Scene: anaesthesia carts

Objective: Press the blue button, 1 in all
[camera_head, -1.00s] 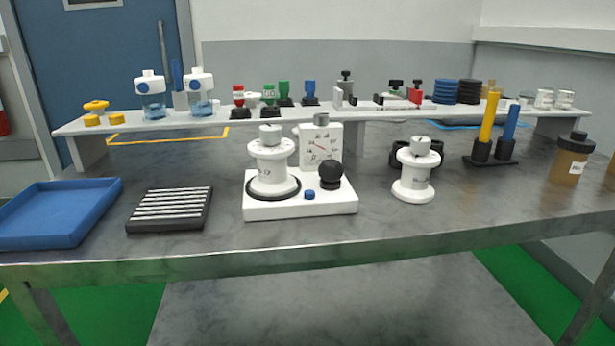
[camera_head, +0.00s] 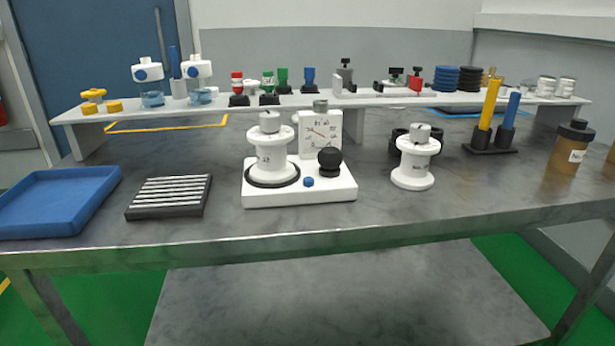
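The blue button (camera_head: 308,182) is a small round knob on top of a white base (camera_head: 300,196) near the front middle of the table. On the same base stand a white spool-shaped canister (camera_head: 270,150) with a black ring at its foot, a white dial gauge (camera_head: 321,134) and a black ball knob (camera_head: 330,161). Nothing covers the button. Neither of my grippers is in the head view.
A blue tray (camera_head: 57,202) and a black slotted block (camera_head: 169,197) lie left on the metal table (camera_head: 400,218). A second white canister (camera_head: 414,165) stands right, with a brown jar (camera_head: 571,148) farther right. A raised white shelf (camera_head: 340,97) at the back holds bottles and clamps.

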